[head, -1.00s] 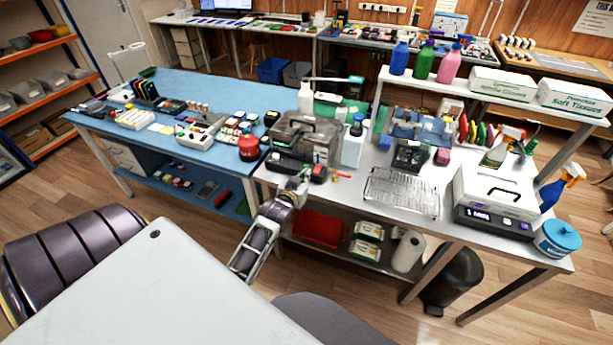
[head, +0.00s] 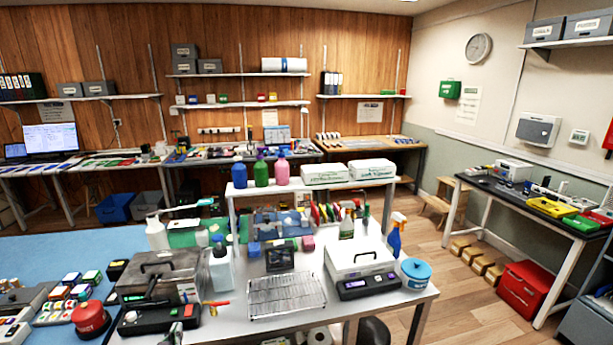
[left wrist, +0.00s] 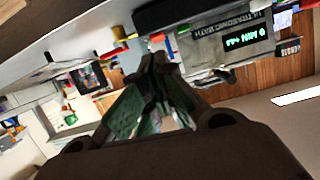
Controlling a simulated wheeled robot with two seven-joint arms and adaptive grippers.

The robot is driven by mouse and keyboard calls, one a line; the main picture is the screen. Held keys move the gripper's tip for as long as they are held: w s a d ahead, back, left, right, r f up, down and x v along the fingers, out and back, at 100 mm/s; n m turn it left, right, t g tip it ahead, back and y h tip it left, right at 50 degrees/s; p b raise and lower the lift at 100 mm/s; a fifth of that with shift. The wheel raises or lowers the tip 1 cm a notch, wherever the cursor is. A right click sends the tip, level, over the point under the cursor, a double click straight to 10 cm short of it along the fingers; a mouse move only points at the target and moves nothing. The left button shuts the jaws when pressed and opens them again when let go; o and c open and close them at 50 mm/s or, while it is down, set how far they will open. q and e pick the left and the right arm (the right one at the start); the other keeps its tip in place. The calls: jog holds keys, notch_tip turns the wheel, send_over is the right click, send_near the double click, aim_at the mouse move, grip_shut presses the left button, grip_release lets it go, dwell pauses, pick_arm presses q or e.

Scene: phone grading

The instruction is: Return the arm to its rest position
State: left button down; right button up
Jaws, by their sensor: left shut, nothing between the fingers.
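My left gripper (head: 174,336) shows only as a small piece at the bottom edge of the head view, in front of the black front panel (head: 158,316) of a grey lidded box. The rest of my left arm is out of that view. In the left wrist view, the fingers of my left gripper (left wrist: 156,62) come together at their tips with nothing between them. Beyond them is a device labelled ultrasonic bath (left wrist: 233,42) with a lit green display. My right gripper is in neither view.
A white bench holds a wire rack (head: 286,297), a white lidded device (head: 358,256), a blue tub (head: 415,273) and a white bottle (head: 221,270). A red button (head: 91,318) stands on the blue bench at left. Open floor (head: 440,262) lies to the right.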

pick_arm(q)
jog(key=s+d+f+m+g+h, duration=0.1)
jog(key=s+d+f+g, duration=0.15)
jog(key=s+f, duration=0.7)
jog(key=s+d+f+g+h, duration=0.1)
jog(key=s+d+f+g, duration=0.15)
jog(key=f, duration=1.35)
jog(key=s+d+f+m+g+h, duration=0.15)
jog(key=s+d+f, duration=0.3)
jog(key=f, duration=0.75)
jog(key=s+f+g, duration=0.2)
jog(key=s+f, duration=0.3)
jog(key=s, duration=0.5)
jog(key=s+d+f+m+g, duration=0.1)
jog(key=s+f+g, duration=0.1)
jog(key=s+f, duration=0.4)
jog(key=s+d+f+g, duration=0.1)
jog(key=s+f, duration=0.4)
jog(key=s, duration=1)
jog(key=shift+s+f+m+g, duration=0.3)
jog(key=shift+f+m+g, duration=0.05)
jog(key=shift+g, duration=0.5)
jog(key=shift+d, duration=0.1)
